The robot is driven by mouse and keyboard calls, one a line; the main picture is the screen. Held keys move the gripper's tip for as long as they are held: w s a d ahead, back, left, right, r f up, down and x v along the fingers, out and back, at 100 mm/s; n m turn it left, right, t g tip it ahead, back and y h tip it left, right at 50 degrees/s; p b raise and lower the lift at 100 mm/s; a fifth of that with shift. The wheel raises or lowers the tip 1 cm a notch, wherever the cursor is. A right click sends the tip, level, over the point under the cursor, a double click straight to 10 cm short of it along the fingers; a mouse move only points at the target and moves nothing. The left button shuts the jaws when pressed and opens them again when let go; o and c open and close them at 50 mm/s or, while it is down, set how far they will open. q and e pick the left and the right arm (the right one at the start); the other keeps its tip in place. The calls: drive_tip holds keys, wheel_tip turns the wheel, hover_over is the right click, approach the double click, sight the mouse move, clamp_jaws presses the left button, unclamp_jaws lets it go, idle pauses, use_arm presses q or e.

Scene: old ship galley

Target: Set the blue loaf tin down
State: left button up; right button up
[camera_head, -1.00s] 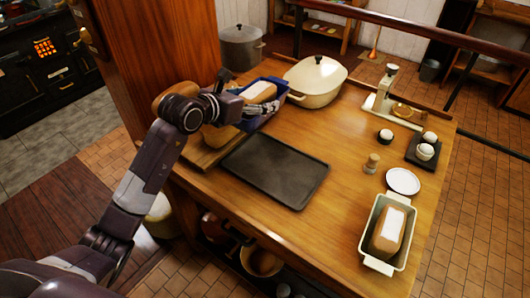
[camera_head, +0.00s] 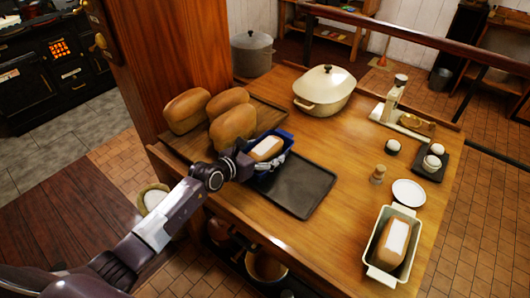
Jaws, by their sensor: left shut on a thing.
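The blue loaf tin (camera_head: 287,138) holds a brown loaf with a white top (camera_head: 265,148). My left gripper (camera_head: 246,160) is shut on the tin at its left side. The tin is over the back left part of the dark baking tray (camera_head: 303,188) and covers that part of it. I cannot tell whether the tin touches the tray or hangs just above it. My right gripper is not in view.
Several loaves (camera_head: 229,126) stand on a wooden board (camera_head: 180,143) left of the tin. A cream lidded pot (camera_head: 325,88) stands behind. To the right are a scale (camera_head: 394,103), a wooden shaker (camera_head: 378,175), a white plate (camera_head: 409,193) and a cream loaf dish (camera_head: 376,272). The tray's right part is bare.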

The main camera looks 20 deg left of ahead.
use_arm(q)
drive_tip(key=shift+w, duration=0.15)
drive_tip(key=shift+f, duration=0.15)
drive_tip(key=o, duration=1.1)
drive_tip(key=shift+f, duration=0.15)
drive_tip(key=shift+c, duration=0.2)
drive_tip(key=shift+r, duration=0.2)
drive_tip(key=b+v, duration=0.1)
drive_tip(key=v, duration=1.1)
drive_tip(key=shift+s, duration=0.2)
